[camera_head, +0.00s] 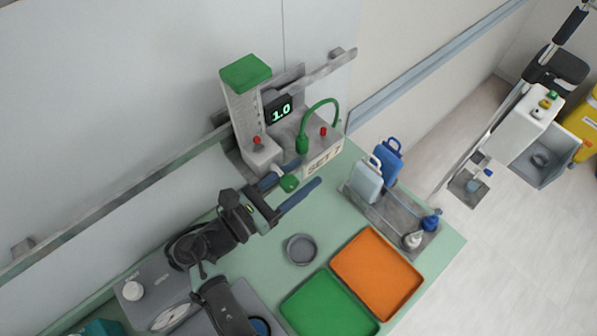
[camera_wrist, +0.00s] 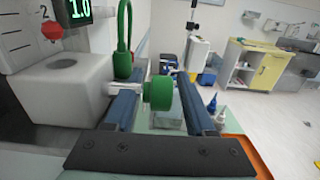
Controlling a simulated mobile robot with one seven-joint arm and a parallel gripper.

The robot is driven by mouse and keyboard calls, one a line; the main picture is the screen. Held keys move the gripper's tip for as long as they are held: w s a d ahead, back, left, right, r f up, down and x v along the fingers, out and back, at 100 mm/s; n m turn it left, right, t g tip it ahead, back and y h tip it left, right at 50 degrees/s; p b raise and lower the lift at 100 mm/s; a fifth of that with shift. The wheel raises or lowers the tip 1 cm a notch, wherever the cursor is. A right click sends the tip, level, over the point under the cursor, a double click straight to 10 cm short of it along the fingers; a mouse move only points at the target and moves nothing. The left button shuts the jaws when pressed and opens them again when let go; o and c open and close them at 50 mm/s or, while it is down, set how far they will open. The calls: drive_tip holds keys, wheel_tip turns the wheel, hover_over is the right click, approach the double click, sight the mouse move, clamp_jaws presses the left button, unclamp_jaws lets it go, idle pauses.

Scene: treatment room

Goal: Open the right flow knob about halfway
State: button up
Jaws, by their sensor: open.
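In the wrist view the knob (camera_wrist: 158,93) lies between the fingers (camera_wrist: 158,84), with what looks like a narrow gap on each side. The display (camera_head: 281,110) reads 1.0. A red ball (camera_wrist: 50,30) shows near the scale mark 2.
A green hose (camera_head: 322,103) loops above the knob, near a label plate (camera_head: 323,158). To the right a grey tray (camera_head: 393,225) holds bottles. A grey bowl (camera_head: 301,250), a green tray (camera_head: 328,305) and an orange tray (camera_head: 376,273) are on the counter.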

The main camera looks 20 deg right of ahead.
drive_tip(key=shift+w, duration=0.1)
clamp_jaws()
drive_tip(key=shift+t+h+b, duration=0.3)
drive_tip(key=shift+h+b, duration=0.5)
drive_tip(key=shift+b, duration=0.05)
drive_tip(key=shift+c, duration=0.8)
unclamp_jaws()
drive_tip(key=shift+o, duration=0.8)
drive_tip(key=shift+s+r, duration=0.15)
drive_tip(key=shift+s, duration=0.1)
